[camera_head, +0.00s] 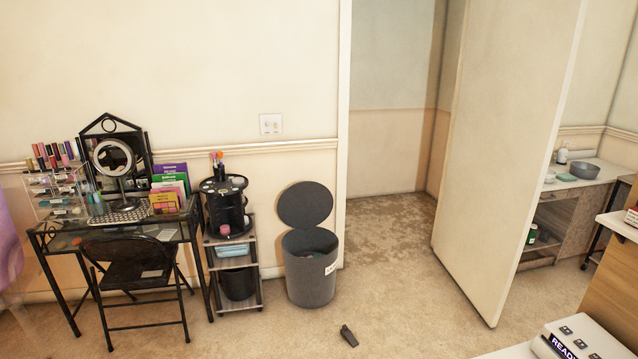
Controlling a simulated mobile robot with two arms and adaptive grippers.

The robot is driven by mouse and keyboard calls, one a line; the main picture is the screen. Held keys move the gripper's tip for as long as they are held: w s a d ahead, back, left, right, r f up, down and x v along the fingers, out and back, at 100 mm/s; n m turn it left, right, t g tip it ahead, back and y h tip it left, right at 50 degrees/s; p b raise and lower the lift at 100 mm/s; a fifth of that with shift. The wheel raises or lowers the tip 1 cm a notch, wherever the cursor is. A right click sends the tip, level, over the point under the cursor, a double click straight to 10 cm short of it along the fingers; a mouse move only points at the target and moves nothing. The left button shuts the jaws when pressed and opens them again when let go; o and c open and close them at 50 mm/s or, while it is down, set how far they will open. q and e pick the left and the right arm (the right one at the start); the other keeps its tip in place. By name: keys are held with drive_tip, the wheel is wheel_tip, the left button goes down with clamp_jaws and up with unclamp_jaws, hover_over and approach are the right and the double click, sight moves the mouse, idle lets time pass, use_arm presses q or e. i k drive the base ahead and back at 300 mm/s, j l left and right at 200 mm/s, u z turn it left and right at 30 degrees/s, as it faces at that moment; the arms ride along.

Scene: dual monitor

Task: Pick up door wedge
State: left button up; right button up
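A small dark door wedge (348,335) lies on the beige carpet near the bottom of the head view, a little right of centre. It lies apart from the grey bin, in front of it and to its right. Nothing covers it. Neither of my grippers shows in this view.
A grey bin (310,270) with a raised round lid stands against the wall. Left of it are a shelf cart (231,262), a black folding chair (135,265) and a glass vanity table (165,231). An open door (505,150) stands right. Carpet around the wedge is clear.

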sight(345, 332)
drive_tip(key=i+u, duration=0.2)
drive_tip(key=i, duration=0.25)
drive_tip(key=i+l+u, duration=0.2)
drive_tip(key=i, duration=0.2)
drive_tip(key=i+u, duration=0.2)
drive_tip(key=i, duration=0.25)
drive_tip(key=i+l+u, duration=0.2)
drive_tip(key=i, duration=0.25)
